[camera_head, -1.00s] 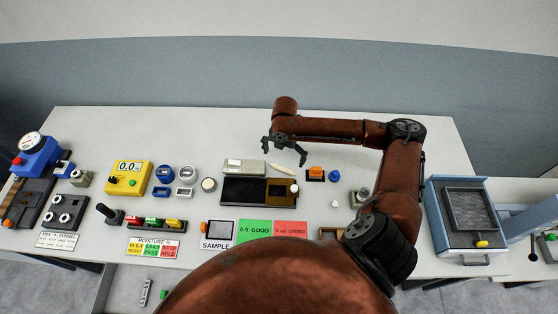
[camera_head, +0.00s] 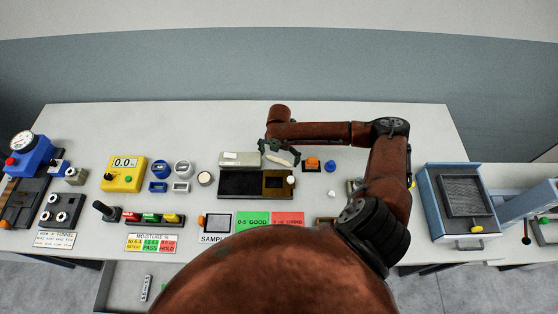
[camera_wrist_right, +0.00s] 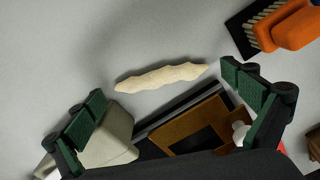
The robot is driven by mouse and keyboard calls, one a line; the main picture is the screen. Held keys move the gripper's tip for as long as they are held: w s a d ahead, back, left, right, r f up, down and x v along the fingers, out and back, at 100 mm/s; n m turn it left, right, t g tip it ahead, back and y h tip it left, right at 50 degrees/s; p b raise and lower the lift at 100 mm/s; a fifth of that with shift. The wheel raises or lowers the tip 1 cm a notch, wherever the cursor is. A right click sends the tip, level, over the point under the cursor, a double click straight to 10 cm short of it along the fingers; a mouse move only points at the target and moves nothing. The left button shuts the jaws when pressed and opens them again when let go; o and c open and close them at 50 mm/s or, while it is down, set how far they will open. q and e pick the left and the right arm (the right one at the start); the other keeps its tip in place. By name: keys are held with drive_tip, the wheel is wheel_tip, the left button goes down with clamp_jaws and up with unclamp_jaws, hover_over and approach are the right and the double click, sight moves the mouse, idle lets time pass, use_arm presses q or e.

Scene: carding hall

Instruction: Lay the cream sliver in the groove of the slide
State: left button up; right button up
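The cream sliver (camera_wrist_right: 160,77) is a thin, wavy strip with tapered ends on the pale table. In the head view the sliver (camera_head: 283,163) is partly covered by my right gripper (camera_head: 280,156). In the wrist view my right gripper (camera_wrist_right: 163,84) is open, with its dark green finger pads wide apart near the sliver's two ends. Nothing is held. A black unit (camera_head: 240,184) with a brown framed part (camera_head: 276,193) lies just in front of the sliver; I take it for the slide, but its groove cannot be made out. My left gripper is not in view.
A pale grey box (camera_head: 240,159) stands left of the sliver. An orange-handled brush (camera_wrist_right: 288,25) and a blue knob (camera_head: 331,166) are at the right. Further left are a yellow meter (camera_head: 124,174) and coloured buttons. The table's back strip is clear.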

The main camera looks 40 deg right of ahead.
drive_tip(key=c, duration=0.6)
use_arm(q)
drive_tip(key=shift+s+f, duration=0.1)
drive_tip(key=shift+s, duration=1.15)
use_arm(e)
drive_tip(key=shift+c, duration=1.2)
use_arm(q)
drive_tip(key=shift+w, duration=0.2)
